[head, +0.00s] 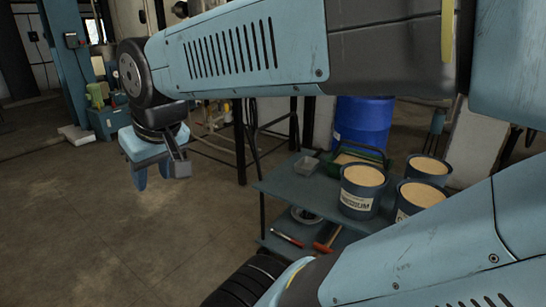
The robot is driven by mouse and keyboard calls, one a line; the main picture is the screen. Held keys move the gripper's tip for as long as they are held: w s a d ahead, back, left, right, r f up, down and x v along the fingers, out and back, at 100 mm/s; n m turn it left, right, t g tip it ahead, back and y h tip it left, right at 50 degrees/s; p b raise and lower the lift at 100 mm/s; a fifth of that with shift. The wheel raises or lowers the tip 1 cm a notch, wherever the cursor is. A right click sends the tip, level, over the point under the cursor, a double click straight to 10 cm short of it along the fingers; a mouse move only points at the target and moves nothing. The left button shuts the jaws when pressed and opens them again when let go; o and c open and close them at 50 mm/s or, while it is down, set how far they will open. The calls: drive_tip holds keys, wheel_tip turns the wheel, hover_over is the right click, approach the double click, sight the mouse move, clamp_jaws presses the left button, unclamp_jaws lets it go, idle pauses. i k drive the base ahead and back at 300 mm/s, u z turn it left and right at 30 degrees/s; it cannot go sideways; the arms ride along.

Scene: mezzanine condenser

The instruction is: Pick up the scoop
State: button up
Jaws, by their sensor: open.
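I cannot make out a scoop for certain in the head view. My gripper (154,172) hangs at the left, pointing down, with its fingers apart and nothing seen between them. It is over the open floor, left of the blue-grey cart (290,184) and apart from it. On the cart's top stand several grey tins filled with tan material, one at the front (362,192). A green carrier with a handle (374,153) sits behind them, its inside partly hidden. My own arm covers the lower right of the cart.
A small grey box (307,165) is on the cart's left corner. A red-handled tool (287,238), a hammer (327,240) and a ring-shaped coil (306,215) lie on the lower shelf. A blue drum (362,123) stands behind. The floor (150,245) at left is clear.

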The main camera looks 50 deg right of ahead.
sight(306, 166)
drive_tip(key=u, duration=0.05)
drive_tip(key=i, duration=2.65)
drive_tip(key=z, duration=3.25)
drive_tip(key=i, duration=0.95)
drive_tip(key=u, duration=0.1)
